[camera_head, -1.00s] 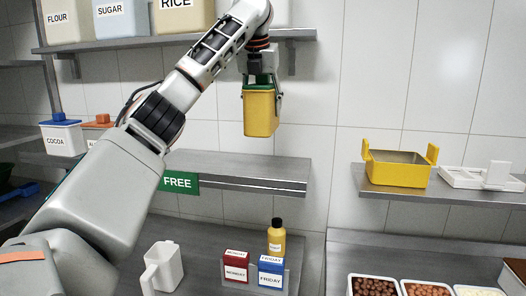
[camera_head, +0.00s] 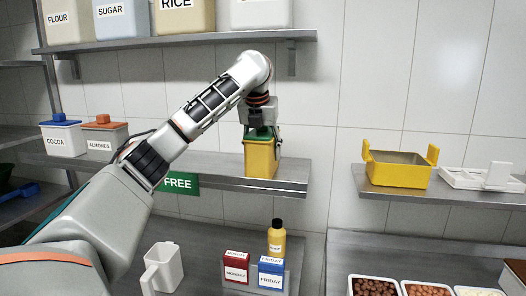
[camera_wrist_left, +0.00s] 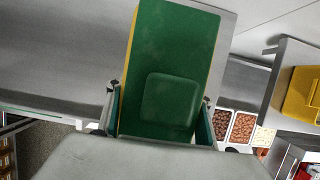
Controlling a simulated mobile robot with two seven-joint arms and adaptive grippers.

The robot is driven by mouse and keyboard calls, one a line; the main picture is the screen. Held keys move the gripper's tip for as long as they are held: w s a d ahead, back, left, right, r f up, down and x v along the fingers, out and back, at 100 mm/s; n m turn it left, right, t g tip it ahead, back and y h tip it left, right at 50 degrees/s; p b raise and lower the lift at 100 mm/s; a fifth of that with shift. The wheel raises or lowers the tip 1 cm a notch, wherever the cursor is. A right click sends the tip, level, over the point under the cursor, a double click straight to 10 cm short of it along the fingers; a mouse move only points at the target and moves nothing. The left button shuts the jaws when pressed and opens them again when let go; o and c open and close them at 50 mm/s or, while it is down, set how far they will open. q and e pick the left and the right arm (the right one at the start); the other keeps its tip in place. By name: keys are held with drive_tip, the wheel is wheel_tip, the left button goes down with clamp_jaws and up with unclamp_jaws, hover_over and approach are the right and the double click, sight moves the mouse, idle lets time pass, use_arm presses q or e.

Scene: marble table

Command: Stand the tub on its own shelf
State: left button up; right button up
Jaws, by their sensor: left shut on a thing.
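The yellow tub (camera_head: 260,160) with a green lid is upright at the right part of the middle shelf (camera_head: 219,166). Its base appears to be at the shelf's surface; whether it bears its full weight there I cannot tell. My left gripper (camera_head: 260,136) is above it, shut on it at the lid. The left wrist view shows the green lid (camera_wrist_left: 182,55) from above between the fingers, with the grey shelf around it. A green FREE label (camera_head: 180,182) hangs on the middle shelf's front edge. My right gripper is not in view.
Cocoa (camera_head: 64,139) and almonds (camera_head: 103,138) tubs stand left on the middle shelf. Flour, sugar and rice tubs (camera_head: 184,17) stand on the upper shelf. A yellow open box (camera_head: 397,171) is on the right shelf. A bottle (camera_head: 277,238) and small boxes stand below.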

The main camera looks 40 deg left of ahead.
use_arm(q)
drive_tip(key=shift+d+r, duration=0.1)
drive_tip(key=shift+r, duration=0.05)
drive_tip(key=o, duration=1.7)
drive_tip(key=shift+f, duration=0.2)
drive_tip(key=shift+s, duration=0.1)
drive_tip(key=shift+r, duration=0.1)
drive_tip(key=v, duration=1.2)
